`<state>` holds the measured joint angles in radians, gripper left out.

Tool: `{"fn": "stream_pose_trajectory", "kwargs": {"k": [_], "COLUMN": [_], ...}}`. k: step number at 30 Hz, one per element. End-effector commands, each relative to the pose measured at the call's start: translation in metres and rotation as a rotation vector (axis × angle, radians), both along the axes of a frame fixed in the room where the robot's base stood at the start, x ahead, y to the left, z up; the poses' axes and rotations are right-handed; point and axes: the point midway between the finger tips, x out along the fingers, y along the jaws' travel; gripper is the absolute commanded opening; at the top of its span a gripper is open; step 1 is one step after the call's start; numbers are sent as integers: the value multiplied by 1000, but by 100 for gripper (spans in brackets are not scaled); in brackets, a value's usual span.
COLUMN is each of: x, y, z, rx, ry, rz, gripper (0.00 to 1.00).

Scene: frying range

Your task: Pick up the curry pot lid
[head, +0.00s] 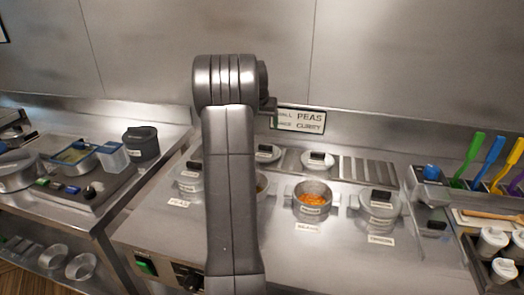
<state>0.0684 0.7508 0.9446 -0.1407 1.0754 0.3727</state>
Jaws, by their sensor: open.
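Two loose pot lids with black handles lie at the back of the range: one lid (267,153) just right of my arm, and another lid (317,160) further right. I cannot tell which is the curry pot lid. An open pot (262,186) is mostly hidden behind my arm, and its label does not show. An open pot of orange food (312,199) stands right of it. My arm rises through the middle of the view; my gripper does not show and seems hidden behind the arm.
Lidded pots stand at left (189,178) and right (381,204). A wall sign (299,119) reads PEAS and CURRY among other words. A slatted rack (368,167) lies at back right. Colored-handled utensils (490,160) stand far right; a dark grey canister (141,144) stands on the left counter.

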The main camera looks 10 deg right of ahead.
Motion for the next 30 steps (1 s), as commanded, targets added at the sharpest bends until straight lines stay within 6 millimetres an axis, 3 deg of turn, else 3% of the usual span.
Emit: {"fn": "stream_pose_trajectory", "kwargs": {"k": [3, 9, 16, 24, 30], "x": [8, 20, 23, 31, 34], "y": [-4, -8, -11, -17, -18], "z": [-25, -55, -70, -107, -115], "rx": [0, 0, 0, 0, 0], "ry": [5, 3, 3, 3, 1], "rz": [-1, 1, 1, 1, 1], "gripper": [78, 78, 78, 78, 78]}}
